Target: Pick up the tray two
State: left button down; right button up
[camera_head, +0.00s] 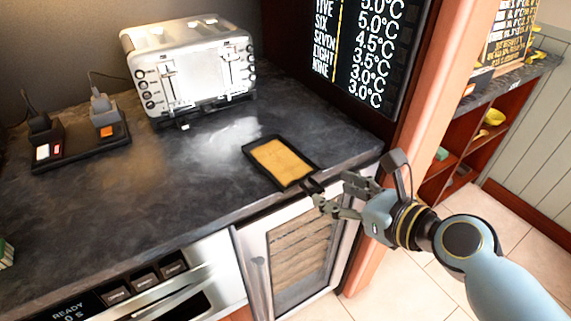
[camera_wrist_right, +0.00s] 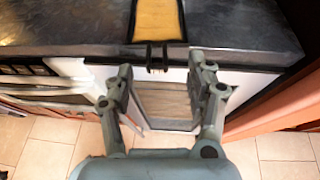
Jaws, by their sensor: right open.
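A small black tray (camera_head: 259,154) with a yellow-orange filling lies on the dark countertop, near its front edge. Its short dark handle (camera_head: 312,186) points toward the front edge and my right gripper. My right gripper (camera_head: 330,196) is open, just in front of the counter edge, with its fingers around or close to the handle's end. In the right wrist view the gripper (camera_wrist_right: 160,75) has its fingers spread to either side of the handle (camera_wrist_right: 151,57), with the tray's filling (camera_wrist_right: 157,20) beyond. Contact cannot be told. My left gripper is not in view.
A silver toaster (camera_head: 200,65) stands at the back of the counter (camera_head: 180,205), with a black power strip and plugs (camera_head: 80,138) to its left. A glass-fronted cabinet door (camera_head: 300,250) is below the counter edge. A wooden post (camera_head: 440,90) rises at the right.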

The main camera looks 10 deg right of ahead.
aim_at(304, 182)
jog(key=x, duration=0.4)
jog(key=shift+w+a+f, duration=0.15)
jog(key=shift+a+f, duration=0.1)
jog(key=shift+f, duration=0.05)
jog(key=shift+w+a+f, duration=0.1)
jog(key=shift+w, duration=0.1)
jog(key=shift+c, duration=0.4)
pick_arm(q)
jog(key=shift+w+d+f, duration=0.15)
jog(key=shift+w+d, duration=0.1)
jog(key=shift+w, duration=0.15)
pick_arm(e)
grip_shut()
